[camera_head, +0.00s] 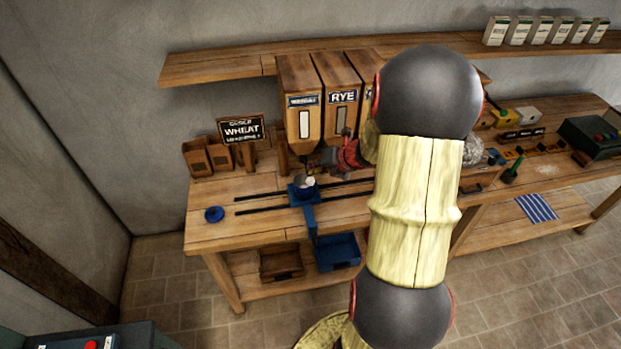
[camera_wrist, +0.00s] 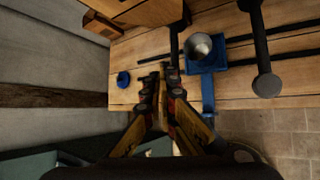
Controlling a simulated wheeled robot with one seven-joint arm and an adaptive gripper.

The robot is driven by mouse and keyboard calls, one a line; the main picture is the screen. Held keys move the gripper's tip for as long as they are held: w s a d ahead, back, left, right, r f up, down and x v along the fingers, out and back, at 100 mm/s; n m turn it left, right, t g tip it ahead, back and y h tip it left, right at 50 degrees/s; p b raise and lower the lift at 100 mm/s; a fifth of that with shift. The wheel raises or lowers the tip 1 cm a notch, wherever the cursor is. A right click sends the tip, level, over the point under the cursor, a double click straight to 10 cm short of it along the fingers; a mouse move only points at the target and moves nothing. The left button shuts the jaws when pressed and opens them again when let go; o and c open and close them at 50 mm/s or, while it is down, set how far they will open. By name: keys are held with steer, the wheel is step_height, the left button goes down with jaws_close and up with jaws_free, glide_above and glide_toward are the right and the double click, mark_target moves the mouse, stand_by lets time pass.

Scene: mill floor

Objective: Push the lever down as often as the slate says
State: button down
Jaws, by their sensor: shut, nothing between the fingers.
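The slate (camera_head: 241,130) stands at the back left of the bench and shows WHEAT in large letters; its bottom line is too small to read. The wheat hopper (camera_head: 301,100) stands right of it. In the wrist view a dark lever-like bar (camera_wrist: 174,40) runs down to near my fingertips; whether they touch it I cannot tell. A second dark bar with a round knob (camera_wrist: 266,84) is farther right. My gripper (camera_wrist: 159,70) is shut and empty. A metal cup (camera_wrist: 199,46) sits on a blue carriage (camera_wrist: 206,68), right of my fingertips.
The rye hopper (camera_head: 342,97) stands beside the wheat one, and my arm hides what is further right. Dark rails (camera_head: 262,206) run along the bench. A blue disc (camera_head: 214,214) lies at the left. Two small wooden bins (camera_head: 196,159) stand behind it.

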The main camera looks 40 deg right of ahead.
mark_target(313, 179)
steer(key=shift+f, duration=0.1)
steer(key=shift+f, duration=0.35)
steer(key=shift+f+b, duration=2.15)
steer(key=shift+f, duration=0.4)
stand_by(2.5)
steer(key=shift+r, duration=0.15)
stand_by(0.4)
steer(key=shift+r+p, duration=2.85)
steer(key=shift+p, duration=0.05)
steer(key=shift+r, duration=0.15)
step_height(313, 179, up, 5)
steer(key=p, duration=0.5)
